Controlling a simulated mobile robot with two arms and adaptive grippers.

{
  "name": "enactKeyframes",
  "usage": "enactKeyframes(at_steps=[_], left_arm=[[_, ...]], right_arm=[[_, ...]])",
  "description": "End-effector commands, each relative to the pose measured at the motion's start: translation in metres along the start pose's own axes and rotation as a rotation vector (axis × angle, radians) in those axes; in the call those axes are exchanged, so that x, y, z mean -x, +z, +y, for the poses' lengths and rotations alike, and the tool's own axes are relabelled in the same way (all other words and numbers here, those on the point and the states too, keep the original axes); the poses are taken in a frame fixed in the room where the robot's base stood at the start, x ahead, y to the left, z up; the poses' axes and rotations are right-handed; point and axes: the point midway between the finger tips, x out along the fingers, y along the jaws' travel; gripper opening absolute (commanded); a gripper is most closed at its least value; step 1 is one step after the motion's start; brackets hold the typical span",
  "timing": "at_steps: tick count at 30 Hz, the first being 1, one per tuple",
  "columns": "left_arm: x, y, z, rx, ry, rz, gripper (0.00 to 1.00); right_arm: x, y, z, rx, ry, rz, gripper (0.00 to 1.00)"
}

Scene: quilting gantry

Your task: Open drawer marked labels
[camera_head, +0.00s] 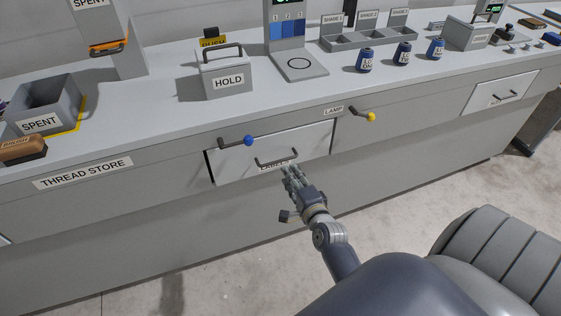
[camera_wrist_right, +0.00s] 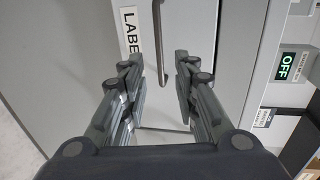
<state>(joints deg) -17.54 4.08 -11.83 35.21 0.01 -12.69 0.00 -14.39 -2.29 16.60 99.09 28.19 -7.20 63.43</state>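The labels drawer (camera_head: 312,138) has a pale front in the counter's face, with a dark line along its left edge. Its dark bar handle (camera_head: 277,163) sits low on the front. Its label is mostly covered in the head view; the wrist view shows the label (camera_wrist_right: 131,33) reading "LABE". My right gripper (camera_head: 288,170) is at the handle. In the wrist view its fingers (camera_wrist_right: 186,62) are open, one on each side of the handle (camera_wrist_right: 161,45), with gaps showing; I cannot tell how deep the handle sits between them. My left gripper is out of view.
A blue-knobbed lever (camera_head: 248,140) is above the drawer, and a yellow-knobbed one (camera_head: 371,117) right of it. The HOLD box (camera_head: 225,80) stands on the counter.

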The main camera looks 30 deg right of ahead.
Motion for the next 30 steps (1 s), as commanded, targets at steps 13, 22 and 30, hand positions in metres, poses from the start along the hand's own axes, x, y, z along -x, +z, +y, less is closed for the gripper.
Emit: enactKeyframes(at_steps=[13, 22, 30], left_arm=[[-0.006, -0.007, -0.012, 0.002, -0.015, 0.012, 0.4], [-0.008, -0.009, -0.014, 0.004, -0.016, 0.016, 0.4], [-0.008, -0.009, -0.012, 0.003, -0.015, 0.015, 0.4]], right_arm=[[-0.076, 0.0, 0.0, 0.004, 0.0, -0.001, 0.28], [-0.096, 0.001, 0.001, 0.006, 0.002, -0.001, 0.28], [-0.097, 0.001, 0.001, 0.006, 0.002, -0.001, 0.28]])
